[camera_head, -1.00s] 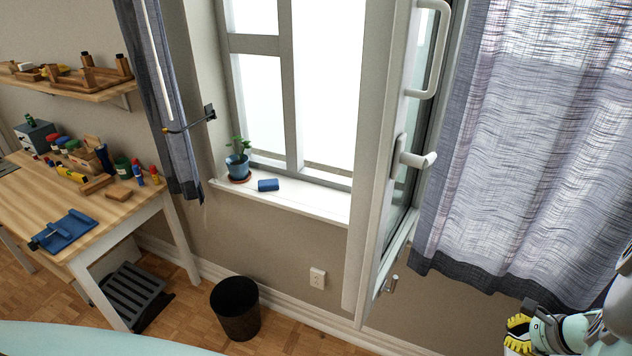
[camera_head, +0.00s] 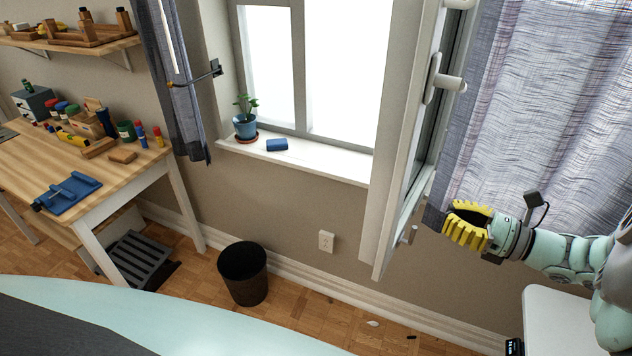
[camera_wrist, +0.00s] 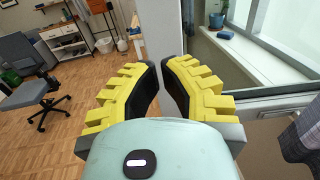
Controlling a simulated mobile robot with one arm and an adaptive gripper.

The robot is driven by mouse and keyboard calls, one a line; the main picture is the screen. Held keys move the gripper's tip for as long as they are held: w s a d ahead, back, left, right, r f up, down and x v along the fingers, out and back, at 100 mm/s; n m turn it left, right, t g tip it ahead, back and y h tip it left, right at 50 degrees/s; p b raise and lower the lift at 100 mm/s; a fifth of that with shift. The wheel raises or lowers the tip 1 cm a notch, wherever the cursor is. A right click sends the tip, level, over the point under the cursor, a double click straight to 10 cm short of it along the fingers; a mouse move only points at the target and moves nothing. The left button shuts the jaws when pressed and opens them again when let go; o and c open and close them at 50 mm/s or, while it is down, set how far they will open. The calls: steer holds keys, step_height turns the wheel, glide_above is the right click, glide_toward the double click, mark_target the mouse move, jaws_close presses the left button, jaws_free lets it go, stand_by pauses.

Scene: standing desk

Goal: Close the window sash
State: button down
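The white window sash (camera_head: 392,150) stands swung open into the room, seen nearly edge-on in the head view. Its white lever handle (camera_head: 450,82) sticks out to the right, and a small metal fitting (camera_head: 408,236) sits low on it. My gripper (camera_head: 452,222) is right of the sash's lower end, in front of the curtain's lower edge, and appears apart from the sash. In the wrist view its yellow fingers (camera_wrist: 162,75) are open with a narrow gap and nothing between them. The sash's lower rail (camera_wrist: 275,104) crosses the right side there.
A plant pot (camera_head: 245,127) and a blue block (camera_head: 277,145) rest on the sill (camera_head: 330,166). The curtain (camera_head: 540,100) hangs at the right. A black bin (camera_head: 243,273) stands on the floor, with a cluttered workbench (camera_head: 120,178) at the left.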

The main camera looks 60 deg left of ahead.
mark_target(401, 199)
steer(key=p+x, duration=0.2)
steer(key=x, duration=0.4)
steer(key=shift+s+a+r+p, duration=0.1)
steer(key=shift+s+a+p, duration=0.15)
steer(key=shift+p, duration=0.1)
steer(key=shift+x, duration=0.8)
steer(key=shift+a+p, duration=0.1)
steer(key=shift+p, duration=0.35)
